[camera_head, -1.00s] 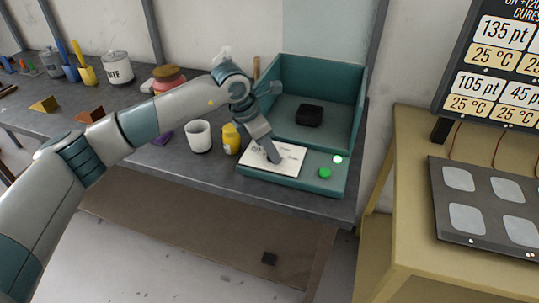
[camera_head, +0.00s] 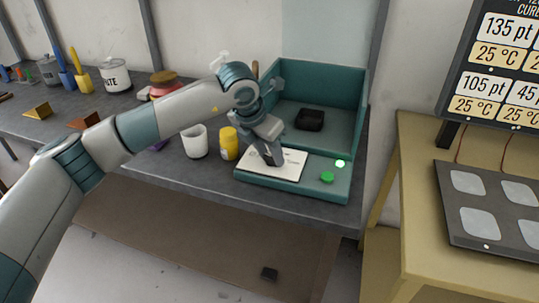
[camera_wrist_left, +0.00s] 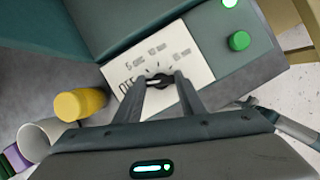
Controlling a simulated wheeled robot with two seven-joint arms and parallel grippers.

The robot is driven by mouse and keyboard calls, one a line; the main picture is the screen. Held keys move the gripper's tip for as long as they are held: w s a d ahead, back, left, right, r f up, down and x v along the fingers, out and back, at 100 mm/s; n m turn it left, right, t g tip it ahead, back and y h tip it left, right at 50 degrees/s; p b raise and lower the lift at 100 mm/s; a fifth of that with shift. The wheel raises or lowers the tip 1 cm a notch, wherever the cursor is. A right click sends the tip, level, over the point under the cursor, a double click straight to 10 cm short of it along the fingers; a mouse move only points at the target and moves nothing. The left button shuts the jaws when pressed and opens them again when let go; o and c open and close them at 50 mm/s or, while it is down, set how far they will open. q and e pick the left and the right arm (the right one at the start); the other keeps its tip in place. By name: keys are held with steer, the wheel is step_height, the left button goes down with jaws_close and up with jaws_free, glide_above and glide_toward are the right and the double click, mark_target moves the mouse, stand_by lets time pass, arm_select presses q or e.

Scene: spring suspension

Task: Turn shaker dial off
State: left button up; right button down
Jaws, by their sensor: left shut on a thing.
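The shaker (camera_head: 255,185) is a teal machine with an open-topped box at the back and a white dial plate (camera_head: 292,163) on its front ledge. In the left wrist view, the small black dial (camera_wrist_left: 159,80) sits on the plate (camera_wrist_left: 196,68) between my fingertips. The plate is marked OFF on the left, then several time settings. A pale pointer mark on the dial seems to face left, towards OFF. My left gripper (camera_head: 274,162) reaches down onto the plate and is shut on the dial; it also shows in the left wrist view (camera_wrist_left: 160,82). It hides the dial in the head view.
A green button (camera_head: 327,177) and a lit green lamp (camera_head: 340,163) are right of the plate. A black block (camera_head: 310,119) lies in the shaker box. A yellow bottle (camera_head: 229,144) and white cup (camera_head: 195,142) stand close on the left. A yellow table (camera_head: 410,180) is at right.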

arm_select(q)
steer(key=shift+r, duration=0.1)
steer(key=o, duration=1)
steer(key=shift+o, duration=0.2)
steer(key=shift+s+a+r, duration=0.15)
steer(key=shift+r, duration=0.4)
steer(key=b+v, duration=0.3)
steer(key=v, duration=1.3)
arm_select(e)
steer(key=s+d+g, duration=0.1)
steer(key=s+d+f+g, duration=0.1)
steer(key=shift+s+d+f+h, duration=0.2)
steer(key=shift+s+d+h, duration=0.1)
steer(key=shift+s+d, duration=0.1)
arm_select(q)
steer(key=shift+s, duration=0.2)
